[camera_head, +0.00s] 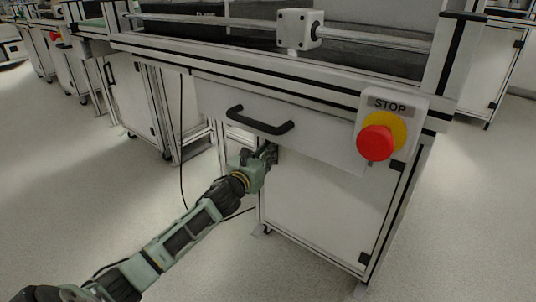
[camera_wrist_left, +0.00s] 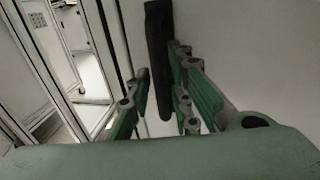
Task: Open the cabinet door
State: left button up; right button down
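The cabinet door (camera_head: 325,205) is the white panel below the drawer, in the middle right of the head view. It looks shut. My left gripper (camera_head: 270,152) is at the door's upper left edge, just under the drawer. In the left wrist view, a black vertical handle (camera_wrist_left: 158,55) lies between the two green fingers of my left gripper (camera_wrist_left: 160,95). The fingers are apart, with a gap to the handle on the left side; the right finger is close to it. Contact cannot be told. In the head view, my gripper hides the handle. My right gripper is not in view.
Above the door is a drawer (camera_head: 290,129) with a black horizontal handle (camera_head: 260,121). A red stop button (camera_head: 376,143) on a yellow base sits at the right. A black cable (camera_head: 182,140) hangs left of the cabinet. The floor (camera_head: 200,265) in front is clear.

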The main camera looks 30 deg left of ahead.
pick_arm(q)
jog(key=shift+w, duration=0.4)
grip_shut()
